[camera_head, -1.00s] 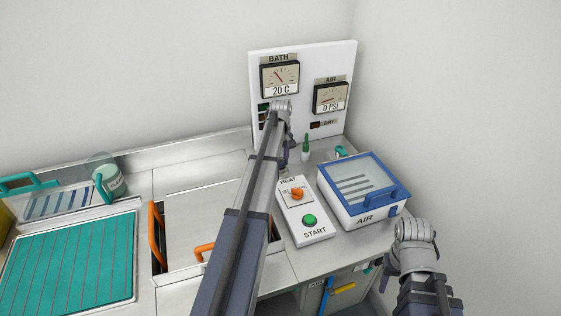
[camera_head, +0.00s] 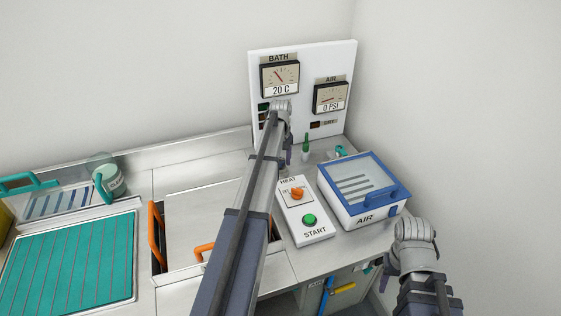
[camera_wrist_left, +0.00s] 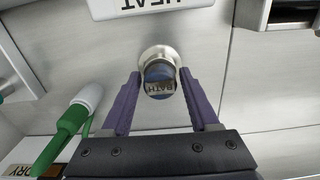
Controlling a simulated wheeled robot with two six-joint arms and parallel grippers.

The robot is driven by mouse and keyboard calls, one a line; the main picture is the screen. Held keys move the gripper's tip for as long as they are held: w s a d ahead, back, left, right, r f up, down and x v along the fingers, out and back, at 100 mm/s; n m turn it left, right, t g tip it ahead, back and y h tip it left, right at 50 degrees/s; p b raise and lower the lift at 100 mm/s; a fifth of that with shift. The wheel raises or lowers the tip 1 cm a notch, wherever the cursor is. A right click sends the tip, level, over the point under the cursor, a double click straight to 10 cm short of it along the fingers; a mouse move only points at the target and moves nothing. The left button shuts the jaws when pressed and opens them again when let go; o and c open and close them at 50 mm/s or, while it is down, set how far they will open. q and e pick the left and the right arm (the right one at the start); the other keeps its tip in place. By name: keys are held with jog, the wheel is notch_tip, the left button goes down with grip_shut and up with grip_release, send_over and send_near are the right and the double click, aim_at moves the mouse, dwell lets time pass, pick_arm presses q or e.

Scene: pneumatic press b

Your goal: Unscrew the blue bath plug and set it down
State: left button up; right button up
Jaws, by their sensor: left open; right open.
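In the left wrist view the blue bath plug (camera_wrist_left: 159,76), marked BATH, sits at a round metal collar (camera_wrist_left: 158,53) on a pale metal surface. My left gripper (camera_wrist_left: 160,75) is open, with one purple finger on each side of the plug. I cannot tell whether either finger touches it. In the head view my left gripper (camera_head: 287,158) is partly hidden by its own arm, beside the heat control box. The plug is hidden there. My right gripper (camera_head: 388,268) is mostly hidden under its wrist at the lower right, away from the plug.
The heat control box (camera_head: 318,228) has an orange knob and a green START button. A blue-lidded AIR box (camera_head: 365,210) stands right of it. A green-tipped bottle (camera_head: 305,152) stands behind, near the gauge panel (camera_head: 302,85). An orange-handled lid (camera_head: 185,215) lies left of my left arm.

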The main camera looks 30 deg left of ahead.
pick_arm(q)
jog(key=m, duration=0.8)
jog(key=shift+m, duration=0.4)
jog(key=c, duration=0.7)
jog(key=n, duration=0.6)
jog(key=shift+c, duration=0.3)
jog(key=n, duration=0.6)
jog(key=o, duration=0.8)
jog(key=shift+c, duration=0.2)
